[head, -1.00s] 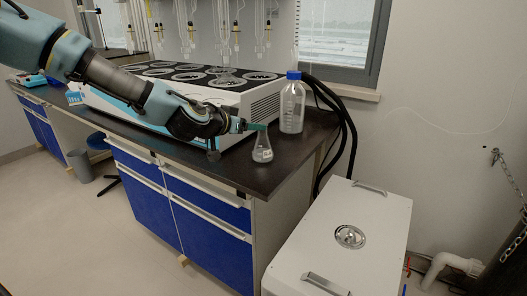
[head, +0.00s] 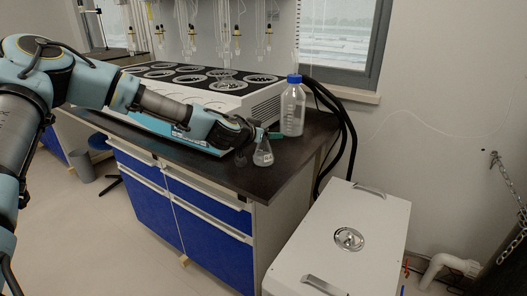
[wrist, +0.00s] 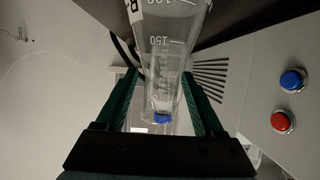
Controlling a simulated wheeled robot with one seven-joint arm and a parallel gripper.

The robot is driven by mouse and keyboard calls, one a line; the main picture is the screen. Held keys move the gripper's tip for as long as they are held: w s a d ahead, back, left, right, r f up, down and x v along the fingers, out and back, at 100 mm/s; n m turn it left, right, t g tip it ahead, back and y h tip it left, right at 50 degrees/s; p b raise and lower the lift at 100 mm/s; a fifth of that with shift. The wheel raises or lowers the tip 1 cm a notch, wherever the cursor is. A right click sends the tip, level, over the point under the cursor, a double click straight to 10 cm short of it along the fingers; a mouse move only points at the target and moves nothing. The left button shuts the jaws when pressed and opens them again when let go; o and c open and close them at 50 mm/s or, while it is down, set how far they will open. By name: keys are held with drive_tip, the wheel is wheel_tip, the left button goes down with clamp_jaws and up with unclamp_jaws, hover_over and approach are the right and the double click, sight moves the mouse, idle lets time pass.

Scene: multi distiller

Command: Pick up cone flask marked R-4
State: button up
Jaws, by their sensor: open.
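The cone flask (head: 263,156) is clear glass with a white label and stands upright on the dark bench top near its right front corner. In the wrist view the flask (wrist: 165,45) shows upside down, with volume marks and a label edge reading "R"; the rest of the label is cut off. My gripper (head: 268,136) is at the flask's neck, coming from the left. In the wrist view its green fingers (wrist: 160,98) are open, one on each side of the flask's neck, with visible gaps.
A clear bottle with a blue cap (head: 292,108) stands just behind the flask. The white multi distiller (head: 250,102) fills the bench to the left and behind; its blue and red buttons (wrist: 287,101) show in the wrist view. A white box (head: 340,240) stands below right.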

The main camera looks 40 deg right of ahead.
drive_tip(key=shift+c, duration=0.3)
clamp_jaws()
idle(1.1)
